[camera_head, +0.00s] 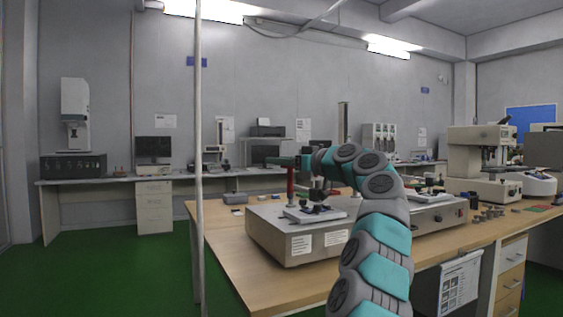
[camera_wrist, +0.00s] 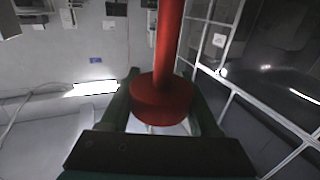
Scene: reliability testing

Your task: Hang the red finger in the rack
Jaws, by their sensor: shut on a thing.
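The red finger is a red rod with a wide round collar, large in the wrist view (camera_wrist: 165,98). The collar sits between the two dark green fingers of my gripper (camera_wrist: 160,88), which is shut on it. In the head view my gripper (camera_head: 290,161) is above the left part of the grey test machine (camera_head: 292,240). The red finger (camera_head: 290,185) shows there as a thin upright red piece below the fingers. Its lower end is close to the machine top; I cannot tell whether it touches. I cannot clearly make out a rack in either view.
The machine stands on a wooden table (camera_head: 225,250) and carries a white plate with a black clamp (camera_head: 316,212). My arm hides part of its top. Small metal parts (camera_head: 488,213) and a microscope-like device (camera_head: 480,160) are at right. A thin pole (camera_head: 198,150) stands at left.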

